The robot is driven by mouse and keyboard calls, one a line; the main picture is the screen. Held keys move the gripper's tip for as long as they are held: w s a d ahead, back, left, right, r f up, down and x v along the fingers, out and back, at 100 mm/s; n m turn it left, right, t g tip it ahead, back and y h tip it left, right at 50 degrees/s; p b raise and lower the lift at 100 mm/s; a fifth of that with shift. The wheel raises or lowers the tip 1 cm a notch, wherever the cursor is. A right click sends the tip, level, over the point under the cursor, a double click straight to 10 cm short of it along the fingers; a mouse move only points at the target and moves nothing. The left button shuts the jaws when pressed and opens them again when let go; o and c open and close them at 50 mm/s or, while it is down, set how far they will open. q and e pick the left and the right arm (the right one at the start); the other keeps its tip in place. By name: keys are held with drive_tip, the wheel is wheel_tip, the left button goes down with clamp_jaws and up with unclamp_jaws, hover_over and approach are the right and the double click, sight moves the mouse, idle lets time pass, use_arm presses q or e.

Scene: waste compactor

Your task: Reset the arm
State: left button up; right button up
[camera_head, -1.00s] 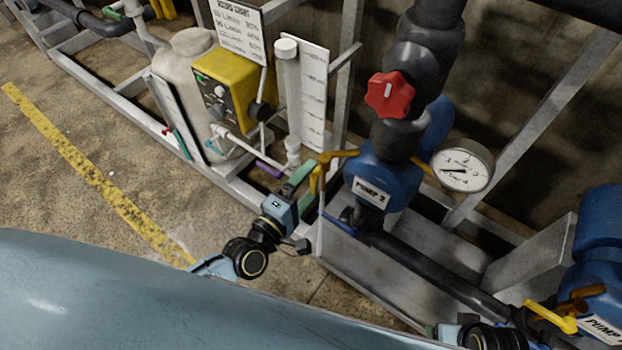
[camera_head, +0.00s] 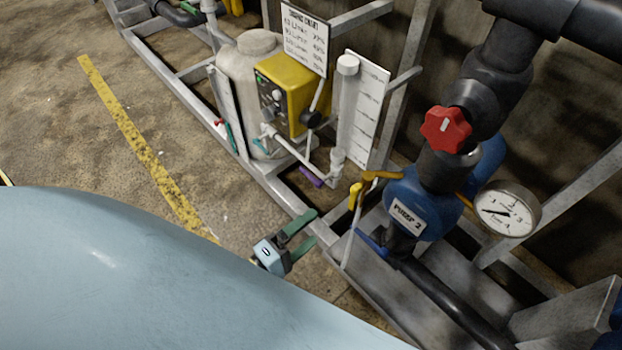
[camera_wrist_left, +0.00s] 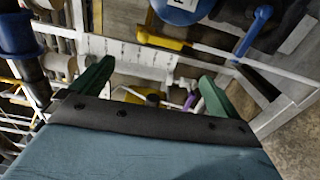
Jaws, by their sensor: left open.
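My left gripper (camera_head: 298,238) shows low in the middle of the head view, just above the edge of my blue body. Its green fingers are apart with nothing between them. They also show spread in the left wrist view (camera_wrist_left: 155,85). The yellow valve handle (camera_head: 356,194) beside the pump stands to the right of the fingers, apart from them; a yellow handle shows beyond the fingers in the wrist view (camera_wrist_left: 180,45). The rest of my left arm is hidden behind my body. My right gripper is not in view.
The blue pump (camera_head: 424,202) has a red knob (camera_head: 446,129) above it and a gauge (camera_head: 507,210) at its right. A white tank (camera_head: 250,90) with a yellow control box (camera_head: 291,90) stands in the grey frame. The floor around the yellow line (camera_head: 140,145) is clear.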

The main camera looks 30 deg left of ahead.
use_arm(q)
wheel_tip(320, 180, down, 11)
drive_tip(key=m+g+y, duration=0.1)
drive_tip(key=m+g, duration=0.7)
drive_tip(key=m, duration=0.3)
drive_tip(key=s+a+f+m+g+y, duration=0.5)
drive_tip(key=s+a+f+g+y, duration=0.15)
drive_tip(key=s+a, duration=0.35)
drive_tip(key=s+r+p, duration=0.2)
drive_tip(key=s+p, duration=0.6)
drive_tip(key=p, duration=0.4)
drive_tip(key=s+d+r+g+h+p, duration=0.1)
drive_tip(key=s+r+p, duration=0.2)
drive_tip(key=s+p, duration=0.5)
drive_tip(key=p, duration=0.4)
drive_tip(key=shift+s+d+r+m+p, duration=0.25)
drive_tip(key=shift+s+m+p, duration=0.05)
drive_tip(key=shift+p, duration=0.05)
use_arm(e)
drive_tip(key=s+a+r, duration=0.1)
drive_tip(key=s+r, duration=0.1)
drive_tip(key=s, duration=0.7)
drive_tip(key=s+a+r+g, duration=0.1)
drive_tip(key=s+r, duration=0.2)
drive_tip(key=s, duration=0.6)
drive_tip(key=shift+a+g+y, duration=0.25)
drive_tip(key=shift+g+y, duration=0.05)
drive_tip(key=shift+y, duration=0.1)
